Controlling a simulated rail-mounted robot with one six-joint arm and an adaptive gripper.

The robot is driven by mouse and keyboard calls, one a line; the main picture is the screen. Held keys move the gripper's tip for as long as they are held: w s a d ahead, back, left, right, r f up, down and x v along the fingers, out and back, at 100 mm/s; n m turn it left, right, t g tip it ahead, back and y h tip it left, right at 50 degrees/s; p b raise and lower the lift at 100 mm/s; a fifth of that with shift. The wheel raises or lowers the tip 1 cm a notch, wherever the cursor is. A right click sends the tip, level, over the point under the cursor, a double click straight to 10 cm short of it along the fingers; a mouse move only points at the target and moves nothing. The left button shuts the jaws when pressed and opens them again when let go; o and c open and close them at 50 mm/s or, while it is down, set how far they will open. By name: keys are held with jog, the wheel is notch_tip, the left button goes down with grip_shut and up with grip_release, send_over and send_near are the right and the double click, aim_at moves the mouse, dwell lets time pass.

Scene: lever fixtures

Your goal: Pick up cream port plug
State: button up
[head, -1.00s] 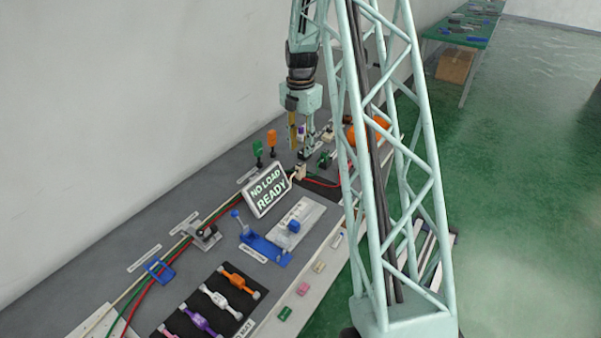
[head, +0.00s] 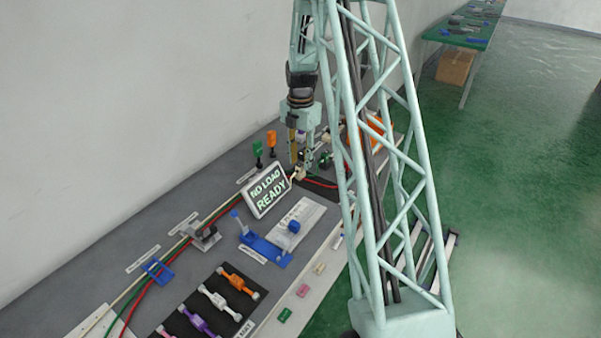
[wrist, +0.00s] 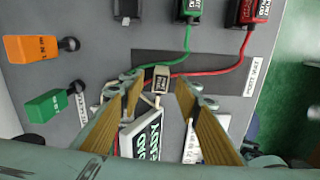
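The cream port plug (wrist: 160,78) is a small pale block with a dark label in the wrist view. It appears between and slightly beyond my two fingertips, near the red and green cables. In the head view the plug (head: 299,173) is small, beside the sign's upper right corner and partly hidden by my fingers. My gripper (wrist: 160,88) is open, with its yellow-brown finger pads apart on either side of the plug. It also shows in the head view (head: 302,164), pointing down at the plug. I cannot tell whether either finger touches it.
The tilted "NO LOAD READY" sign (head: 267,192) stands close to my fingers. An orange tag (wrist: 32,49) and a green tag (wrist: 47,105) stand at one side. Green (wrist: 190,10) and red (wrist: 247,12) blocks carry cables. A blue lever fixture (head: 262,248) is farther along the bench.

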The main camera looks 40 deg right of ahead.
aim_at(301, 165)
jog(key=shift+s+f+b, duration=0.1)
jog(key=shift+f+b, duration=0.45)
jog(key=shift+f, duration=2.05)
jog(key=shift+c, duration=0.4)
jog(key=c, duration=0.8)
